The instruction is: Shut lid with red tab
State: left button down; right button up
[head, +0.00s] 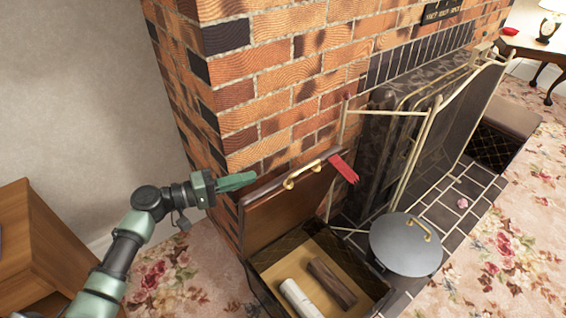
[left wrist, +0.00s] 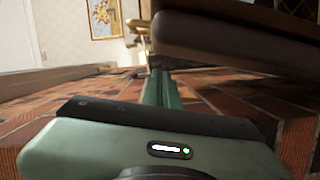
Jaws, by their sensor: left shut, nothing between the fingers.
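A wooden box (head: 262,270) stands open on the floor by the brick fireplace. Its brown lid (head: 285,208) is raised and leans back towards the bricks, with a brass handle (head: 303,174) and a red tab (head: 344,168) at its top edge. My left gripper (head: 238,181) is shut and empty, to the left of the lid's top edge and close to the brick wall. In the left wrist view the green fingers (left wrist: 161,88) are together, below a dark padded edge (left wrist: 225,42) that looks like the lid. I cannot tell whether they touch it. My right gripper is not in view.
Two logs (head: 331,283) lie in the box. A round grey metal lid (head: 406,244) with a brass handle is right of the box. A fire screen frame (head: 416,150) stands before the hearth. A wooden cabinet (head: 40,240) is at the left.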

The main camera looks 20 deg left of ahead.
pick_arm(q)
jog(key=x, duration=0.9)
